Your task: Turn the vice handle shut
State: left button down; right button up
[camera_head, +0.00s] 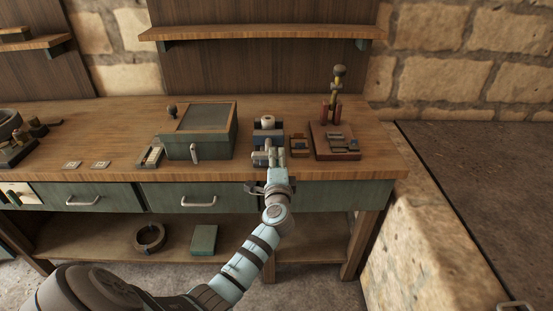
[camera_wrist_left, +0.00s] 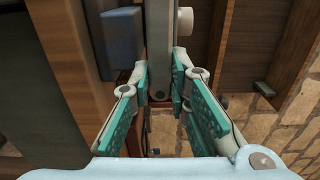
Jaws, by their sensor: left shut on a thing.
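The blue vice (camera_head: 267,134) stands at the front edge of the wooden bench, with a pale round piece on top of it. My left gripper (camera_head: 269,156) is at the front of the vice and hides its lower part and handle in the head view. In the left wrist view, the vice handle (camera_wrist_left: 159,45) is a grey bar between the teal-padded fingers, with a white knob (camera_wrist_left: 185,20) beside it. The left gripper is shut on this bar. A blue part of the vice (camera_wrist_left: 122,42) shows to the left of the bar. My right gripper is not in view.
A green box (camera_head: 197,148) with a dark lid stands left of the vice. A red-brown stand (camera_head: 336,150) with small blocks is to the right, with a small block piece (camera_head: 298,146) between. The green drawers (camera_head: 185,198) with handles lie below the bench top.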

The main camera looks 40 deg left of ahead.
pick_arm(q)
jog(key=c, duration=1.5)
grip_release()
jog(key=shift+f, duration=0.55)
jog(key=shift+s+d+r, duration=0.2)
jog(key=shift+s+r, duration=0.05)
jog(key=shift+r, duration=0.25)
jog(key=v, duration=1.2)
jog(key=shift+d, duration=0.1)
